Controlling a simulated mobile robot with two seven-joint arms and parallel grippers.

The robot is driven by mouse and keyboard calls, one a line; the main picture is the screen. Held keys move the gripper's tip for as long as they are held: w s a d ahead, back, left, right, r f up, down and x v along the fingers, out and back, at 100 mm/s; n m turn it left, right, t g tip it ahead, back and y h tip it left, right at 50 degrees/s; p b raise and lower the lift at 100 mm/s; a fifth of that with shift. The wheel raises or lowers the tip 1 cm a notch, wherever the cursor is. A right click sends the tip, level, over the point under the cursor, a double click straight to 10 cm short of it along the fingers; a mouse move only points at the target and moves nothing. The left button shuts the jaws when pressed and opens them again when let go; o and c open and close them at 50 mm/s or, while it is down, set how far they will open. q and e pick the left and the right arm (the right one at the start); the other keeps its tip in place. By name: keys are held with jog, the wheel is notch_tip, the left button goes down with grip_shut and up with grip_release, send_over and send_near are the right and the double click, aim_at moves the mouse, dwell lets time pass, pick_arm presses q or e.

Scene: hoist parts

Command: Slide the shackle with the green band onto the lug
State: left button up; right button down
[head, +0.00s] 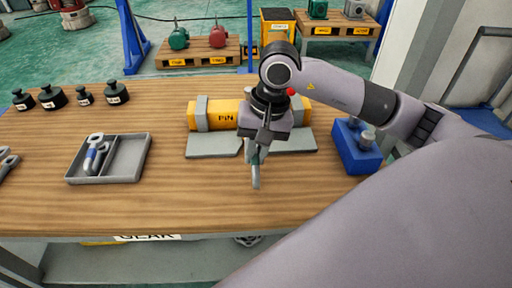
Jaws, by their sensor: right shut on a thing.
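My right gripper (256,143) points down in front of the yellow cylinder and is shut on a small grey curved piece, which looks like the shackle (255,176). A greenish patch shows on it just below the fingers, and its upper part is hidden by them. It hangs over the table's middle; I cannot tell its height. A blue block (350,150) with upright grey pegs (367,139) stands at the right, apart from the gripper; I cannot tell whether a peg is the lug. My left gripper is not in view.
A yellow cylinder marked PIN (222,116) lies on grey plates (212,145) behind my gripper. A grey tray (127,160) holds a shackle with a blue band (96,155). Several dark weights (52,97) stand at the back left. The front middle of the wooden table (190,205) is clear.

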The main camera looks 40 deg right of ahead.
jog(key=shift+w+d+f+b, duration=0.1)
jog(key=shift+w+f+b, duration=0.2)
jog(key=shift+f, duration=0.4)
jog(key=shift+w+d+f+b, duration=0.1)
jog(key=shift+f+b, duration=0.3)
jog(key=shift+f, duration=0.25)
jog(key=shift+w+d+f+b, duration=0.15)
jog(key=shift+f+b, duration=0.2)
jog(key=shift+f, duration=0.35)
jog(key=shift+w+d+b, duration=0.25)
jog(key=shift+w+d, duration=0.05)
jog(key=shift+w, duration=0.25)
jog(key=shift+w+d+b, duration=0.2)
jog(key=shift+w+d, duration=0.1)
jog(key=shift+w, duration=0.2)
jog(key=shift+b, duration=0.35)
jog(key=shift+w, duration=0.1)
jog(key=shift+w+d, duration=0.1)
jog(key=shift+w+d+b, duration=0.3)
jog(key=shift+w+d, duration=0.2)
jog(key=shift+w, duration=0.3)
jog(key=shift+w+d+b, duration=0.3)
jog(key=shift+w+d, duration=0.15)
jog(key=shift+w, duration=0.3)
jog(key=shift+w+d+b, duration=0.3)
jog(key=shift+w+d, duration=0.2)
jog(key=shift+w, duration=0.3)
jog(key=c, duration=1)
grip_release()
jog(key=shift+c, duration=0.2)
